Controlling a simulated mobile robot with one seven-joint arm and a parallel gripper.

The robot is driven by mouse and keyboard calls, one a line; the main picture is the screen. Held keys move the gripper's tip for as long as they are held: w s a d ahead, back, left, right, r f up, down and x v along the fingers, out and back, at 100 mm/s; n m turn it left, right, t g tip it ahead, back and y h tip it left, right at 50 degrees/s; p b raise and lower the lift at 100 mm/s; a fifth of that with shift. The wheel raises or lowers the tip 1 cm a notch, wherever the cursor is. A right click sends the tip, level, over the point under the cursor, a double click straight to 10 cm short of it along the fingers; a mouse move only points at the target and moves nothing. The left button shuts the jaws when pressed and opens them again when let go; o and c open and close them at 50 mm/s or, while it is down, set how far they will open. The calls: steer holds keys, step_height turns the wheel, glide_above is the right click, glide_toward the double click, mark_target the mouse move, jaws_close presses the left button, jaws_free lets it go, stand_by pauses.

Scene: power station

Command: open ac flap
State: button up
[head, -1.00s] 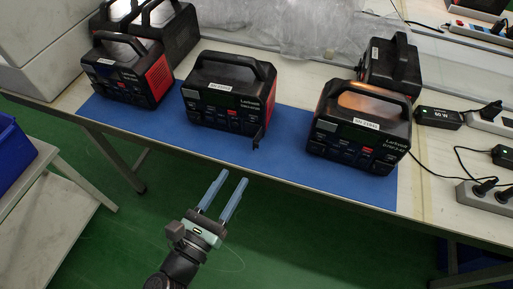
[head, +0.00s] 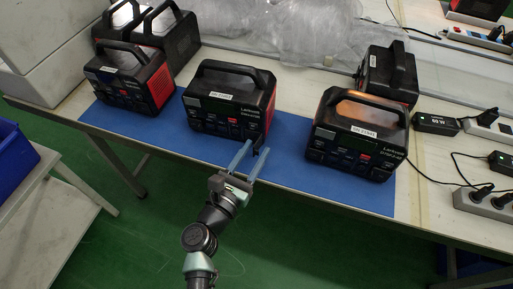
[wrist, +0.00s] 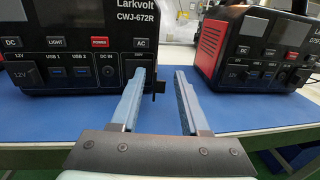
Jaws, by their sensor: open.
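The middle black power station (head: 225,95) stands on the blue mat (head: 287,172); its front, marked Larkvolt CWJ-672R, fills the upper left of the wrist view (wrist: 65,60). An AC button (wrist: 139,43) sits at its front right. Below it, a small black flap (wrist: 160,86) sticks out at the right front corner, apparently swung outward. My gripper (head: 256,147) is open at that corner. In the wrist view its blue fingers (wrist: 164,72) stand on either side of the flap; I cannot tell whether they touch it. The left finger hides part of the front below AC.
Another power station (head: 357,135) stands to the right, with a gap of bare mat between. More stations (head: 130,75) stand at left. A charger (head: 436,123) and power strip (head: 487,203) with cables lie at right. The table's front edge runs below my gripper.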

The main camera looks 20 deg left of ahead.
steer(key=shift+w+d+f, duration=0.1)
steer(key=shift+w+d, duration=0.1)
steer(key=shift+w, duration=0.35)
steer(key=shift+c, duration=0.2)
jaws_close()
